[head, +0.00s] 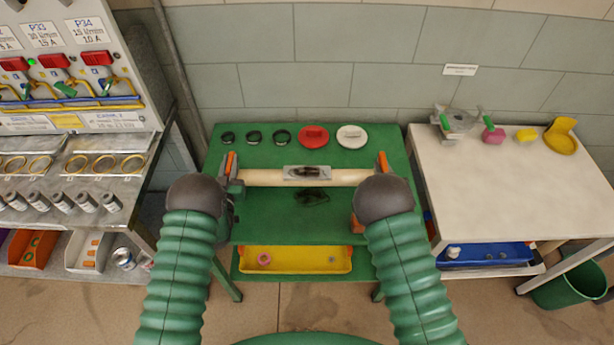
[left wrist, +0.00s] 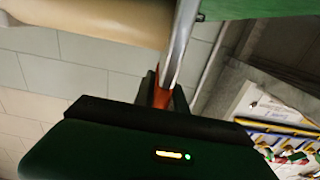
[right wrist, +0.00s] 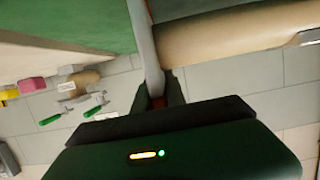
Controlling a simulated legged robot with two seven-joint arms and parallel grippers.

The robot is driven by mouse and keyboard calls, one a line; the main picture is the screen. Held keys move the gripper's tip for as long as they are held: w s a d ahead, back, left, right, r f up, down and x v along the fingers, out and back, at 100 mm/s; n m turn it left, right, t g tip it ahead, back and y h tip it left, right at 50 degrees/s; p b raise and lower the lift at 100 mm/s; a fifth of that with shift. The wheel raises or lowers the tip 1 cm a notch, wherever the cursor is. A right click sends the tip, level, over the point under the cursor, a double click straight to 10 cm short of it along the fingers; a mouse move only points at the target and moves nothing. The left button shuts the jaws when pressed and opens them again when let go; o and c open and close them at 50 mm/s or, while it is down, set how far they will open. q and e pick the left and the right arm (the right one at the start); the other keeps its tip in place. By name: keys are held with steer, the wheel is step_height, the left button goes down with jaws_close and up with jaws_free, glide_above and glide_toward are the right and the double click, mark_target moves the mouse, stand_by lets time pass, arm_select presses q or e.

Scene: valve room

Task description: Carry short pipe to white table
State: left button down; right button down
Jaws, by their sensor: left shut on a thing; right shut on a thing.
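The short pipe (head: 262,177) is beige, with a metal-framed part at its middle, and lies level from left to right in front of me. My left gripper (head: 233,174) is shut on its left end and my right gripper (head: 382,172) is shut on its right end. The pipe also shows in the left wrist view (left wrist: 90,18) and the right wrist view (right wrist: 225,32). It is over the green table (head: 270,215); I cannot tell whether it touches it. The white table (head: 510,175) stands to the right, its near top clear.
Red wheel (head: 313,136), white wheel (head: 351,136) and several dark rings line the green table's back. A grey valve part (head: 462,123), pink block (head: 493,135) and yellow parts (head: 561,137) line the white table's back. A narrow gap separates the tables. A panel rack stands left.

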mark_target(384, 161)
stand_by(0.3)
